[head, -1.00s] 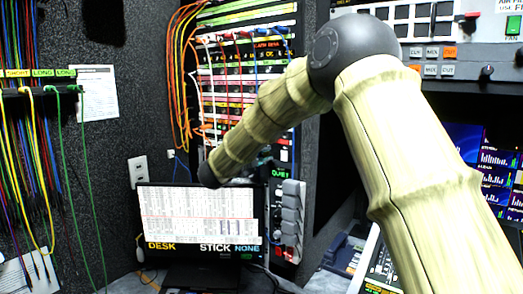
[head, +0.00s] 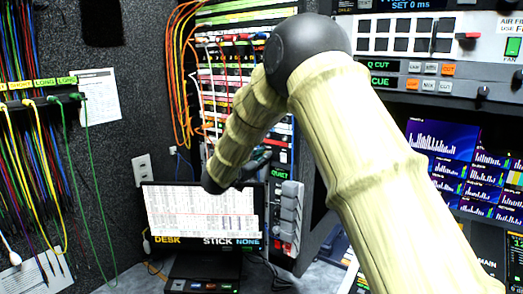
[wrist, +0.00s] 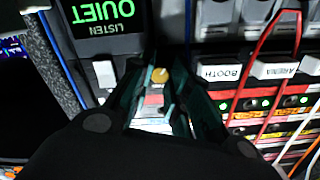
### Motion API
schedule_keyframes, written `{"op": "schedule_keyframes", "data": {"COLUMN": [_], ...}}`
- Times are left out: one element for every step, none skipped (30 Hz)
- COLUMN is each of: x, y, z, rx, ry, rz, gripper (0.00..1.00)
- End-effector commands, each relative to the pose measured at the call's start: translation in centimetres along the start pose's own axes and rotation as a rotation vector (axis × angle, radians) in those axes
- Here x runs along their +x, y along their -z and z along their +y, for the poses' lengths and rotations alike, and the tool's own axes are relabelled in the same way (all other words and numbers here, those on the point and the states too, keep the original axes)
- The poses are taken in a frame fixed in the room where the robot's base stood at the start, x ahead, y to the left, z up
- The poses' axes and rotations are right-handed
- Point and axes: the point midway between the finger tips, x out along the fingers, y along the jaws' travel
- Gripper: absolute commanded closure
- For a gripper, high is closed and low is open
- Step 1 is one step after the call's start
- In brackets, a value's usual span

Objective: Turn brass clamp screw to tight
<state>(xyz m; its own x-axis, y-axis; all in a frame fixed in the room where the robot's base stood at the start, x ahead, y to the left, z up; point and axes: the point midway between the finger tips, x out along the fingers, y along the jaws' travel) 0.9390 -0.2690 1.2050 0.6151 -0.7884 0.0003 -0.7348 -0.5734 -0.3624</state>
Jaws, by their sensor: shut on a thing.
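The brass clamp screw (wrist: 160,75) is a small round golden knob with a pale line across its face. In the head view my gripper (head: 260,158) is a dark shape at the rack, left of the QUIET sign (head: 279,174). The screw is hidden there by my arm and gripper.
Rack rows with BOOTH (wrist: 219,72) and ARENA (wrist: 277,67) labels and loose red and white cables lie right of my fingers. A white switch (wrist: 104,74) sits close on the left. A desk monitor (head: 200,214) stands below my arm in the head view.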

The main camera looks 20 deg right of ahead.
Motion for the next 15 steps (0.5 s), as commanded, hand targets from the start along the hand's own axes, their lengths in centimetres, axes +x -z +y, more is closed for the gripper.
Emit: {"op": "schedule_keyframes", "data": {"x": [-0.12,-0.12,-0.12,-0.12,-0.12,-0.12,-0.12,-0.12,-0.12,-0.12,-0.12,-0.12,-0.11,-0.11,-0.12], "y": [0.21,0.2,0.17,0.15,0.15,0.16,0.17,0.17,0.16,0.13,0.1,0.06,0.04,0.02,0.01], "z": [-0.1,-0.09,-0.07,-0.06,-0.06,-0.06,-0.06,-0.06,-0.06,-0.04,-0.03,-0.02,-0.01,0.0,0.0], "rx": [-0.047,-0.076,-0.115,-0.143,-0.171,-0.208,-0.236,-0.263,-0.298,-0.322,-0.348,-0.38,-0.403,-0.425,-0.453], "ry": [-0.001,-0.001,-0.001,-0.001,-0.001,0.0,0.0,0.0,0.0,0.0,0.0,0.0,0.0,0.0,0.001], "rz": [-0.004,-0.004,-0.004,-0.004,-0.004,-0.003,-0.003,-0.003,-0.003,-0.003,-0.004,-0.004,-0.004,-0.004,-0.004], "gripper": [1.0,1.0,1.0,1.0,1.0,1.0,1.0,1.0,1.0,1.0,1.0,1.0,1.0,1.0,1.0]}}
